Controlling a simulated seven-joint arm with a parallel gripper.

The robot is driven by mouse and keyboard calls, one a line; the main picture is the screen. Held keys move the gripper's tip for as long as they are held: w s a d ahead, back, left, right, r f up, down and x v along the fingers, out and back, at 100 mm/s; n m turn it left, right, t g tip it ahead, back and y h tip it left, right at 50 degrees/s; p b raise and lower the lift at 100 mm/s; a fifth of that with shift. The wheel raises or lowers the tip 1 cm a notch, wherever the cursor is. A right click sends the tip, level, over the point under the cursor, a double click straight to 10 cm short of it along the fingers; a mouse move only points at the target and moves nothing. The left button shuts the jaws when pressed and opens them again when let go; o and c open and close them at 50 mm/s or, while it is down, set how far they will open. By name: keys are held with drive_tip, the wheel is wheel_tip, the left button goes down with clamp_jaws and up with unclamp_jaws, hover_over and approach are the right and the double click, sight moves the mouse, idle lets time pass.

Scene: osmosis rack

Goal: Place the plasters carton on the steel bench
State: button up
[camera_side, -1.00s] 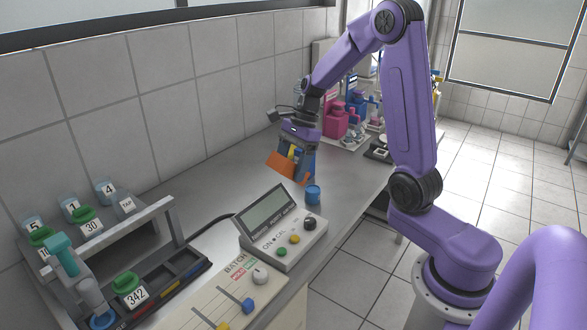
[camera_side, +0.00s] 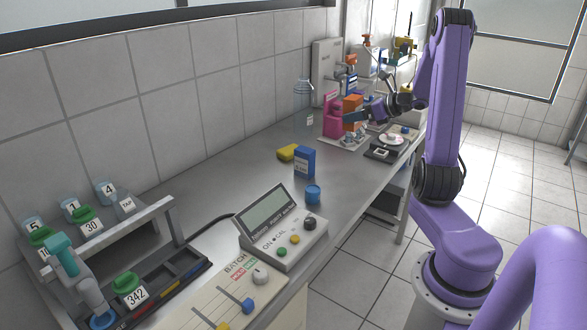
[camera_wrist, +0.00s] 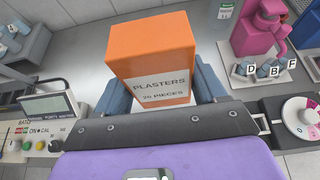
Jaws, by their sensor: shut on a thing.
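The steel bench (camera_side: 245,178) is a long grey top running along the tiled wall.
A blue box (camera_side: 305,162), a yellow item (camera_side: 287,153) and a blue cup (camera_side: 313,195) stand mid-bench. The pink device (camera_side: 333,120) is close to the carton. A display console (camera_side: 285,240) and rack (camera_side: 150,260) occupy the front. Bare bench lies left of the blue box.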

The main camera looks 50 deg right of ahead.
sight(357, 128)
drive_tip(key=shift+t, duration=0.3)
drive_tip(key=f, duration=0.5)
drive_tip(key=shift+s+d, duration=0.1)
drive_tip(key=shift+d, duration=0.15)
drive_tip(key=w+d+f, duration=0.8)
drive_tip(key=w, duration=0.1)
drive_tip(key=shift+w+d+f, duration=0.25)
drive_tip(key=shift+d+f, duration=0.05)
drive_tip(key=shift+f, duration=0.05)
drive_tip(key=shift+w+d+f, duration=0.35)
drive_tip(key=shift+w+f, duration=0.05)
drive_tip(key=shift+f, duration=1.75)
drive_tip(key=shift+f, duration=0.15)
drive_tip(key=o, duration=1)
